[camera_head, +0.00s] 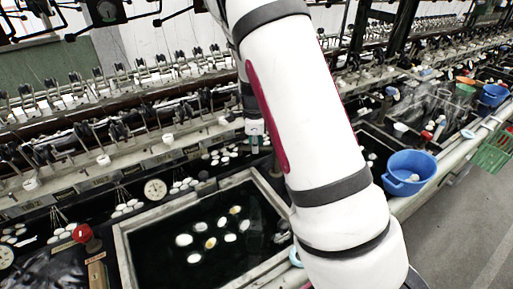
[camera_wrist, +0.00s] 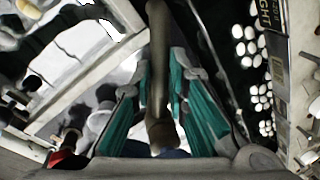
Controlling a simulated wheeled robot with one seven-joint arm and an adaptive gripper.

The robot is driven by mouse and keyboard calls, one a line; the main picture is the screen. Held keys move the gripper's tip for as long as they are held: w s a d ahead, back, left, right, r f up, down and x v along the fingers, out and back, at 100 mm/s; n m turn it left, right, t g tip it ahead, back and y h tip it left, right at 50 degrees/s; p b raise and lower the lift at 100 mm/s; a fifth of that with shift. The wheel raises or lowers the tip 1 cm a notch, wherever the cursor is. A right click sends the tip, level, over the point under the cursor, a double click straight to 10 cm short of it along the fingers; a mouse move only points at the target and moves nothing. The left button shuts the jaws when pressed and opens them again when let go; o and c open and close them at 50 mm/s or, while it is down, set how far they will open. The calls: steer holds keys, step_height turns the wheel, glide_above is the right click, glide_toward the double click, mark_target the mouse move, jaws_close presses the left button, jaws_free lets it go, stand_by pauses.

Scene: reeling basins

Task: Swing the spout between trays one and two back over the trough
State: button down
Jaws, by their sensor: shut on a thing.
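In the wrist view, the spout, a brownish-grey pipe (camera_wrist: 157,60), runs down the middle of the picture to a rounded end. My gripper (camera_wrist: 160,98) has its teal-padded fingers on either side of the pipe and is shut on it. Which part is the trough is unclear.
A blue basin (camera_head: 409,172) sits right of my arm, and a green basket (camera_head: 491,152) farther right. Reeling fittings line the back. Grey floor at the lower right is clear.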

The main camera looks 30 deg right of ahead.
steer(key=w+d+m+g+h+b, duration=0.1)
steer(key=w+d+m+b, duration=0.2)
steer(key=m, duration=0.8)
steer(key=shift+w+d+g+b, duration=0.3)
steer(key=shift+d+g+b, duration=0.15)
steer(key=shift+d, duration=0.9)
steer(key=c, duration=1.6)
jaws_free()
steer(key=shift+o, duration=0.2)
